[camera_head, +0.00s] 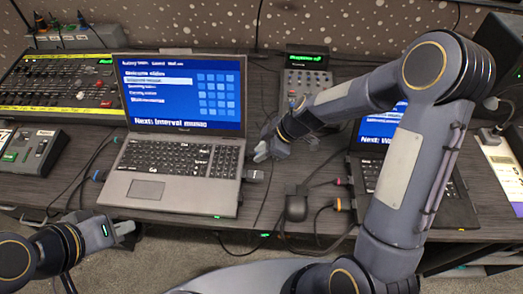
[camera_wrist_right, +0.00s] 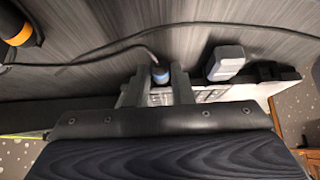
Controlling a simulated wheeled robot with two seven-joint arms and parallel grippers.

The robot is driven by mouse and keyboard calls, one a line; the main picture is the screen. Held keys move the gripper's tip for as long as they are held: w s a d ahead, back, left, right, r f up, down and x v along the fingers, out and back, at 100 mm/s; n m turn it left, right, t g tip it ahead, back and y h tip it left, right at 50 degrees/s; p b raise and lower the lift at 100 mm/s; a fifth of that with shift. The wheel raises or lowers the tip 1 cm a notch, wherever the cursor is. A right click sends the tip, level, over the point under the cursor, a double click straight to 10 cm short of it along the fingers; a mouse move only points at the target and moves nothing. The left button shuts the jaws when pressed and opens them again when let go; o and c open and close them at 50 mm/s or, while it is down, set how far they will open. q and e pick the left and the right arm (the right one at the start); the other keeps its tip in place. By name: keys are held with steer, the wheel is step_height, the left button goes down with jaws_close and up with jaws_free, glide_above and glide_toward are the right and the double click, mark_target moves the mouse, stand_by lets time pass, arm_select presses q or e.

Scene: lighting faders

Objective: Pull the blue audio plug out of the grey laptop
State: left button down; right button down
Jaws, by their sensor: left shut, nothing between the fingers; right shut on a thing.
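The grey laptop (camera_head: 178,178) stands open on the desk, its blue screen lit. My right gripper (camera_head: 262,151) is at the laptop's right edge. In the right wrist view the right gripper (camera_wrist_right: 159,86) is shut on the blue audio plug (camera_wrist_right: 160,74), its cable running up and away. The plug's tip is hidden at the laptop's side, so I cannot tell whether it is still in the socket. In the head view the fingers hide this plug. My left gripper (camera_head: 124,228) is shut and empty, in front of the desk, below the laptop's left front corner.
A grey plug (camera_wrist_right: 228,60) is beside the held plug on the same laptop edge. A black laptop (camera_head: 440,205) stands to the right, partly behind my right arm. Mixers and loose cables surround the laptops.

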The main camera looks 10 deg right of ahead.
steer(key=shift+d, duration=0.1)
steer(key=shift+s+d+b, duration=0.25)
steer(key=shift+d+b, duration=0.3)
steer(key=shift+d, duration=0.35)
steer(key=shift+s+d+b, duration=0.25)
steer(key=shift+d+b, duration=0.25)
steer(key=shift+d, duration=0.35)
steer(key=shift+s+d, duration=0.1)
steer(key=shift+d, duration=0.25)
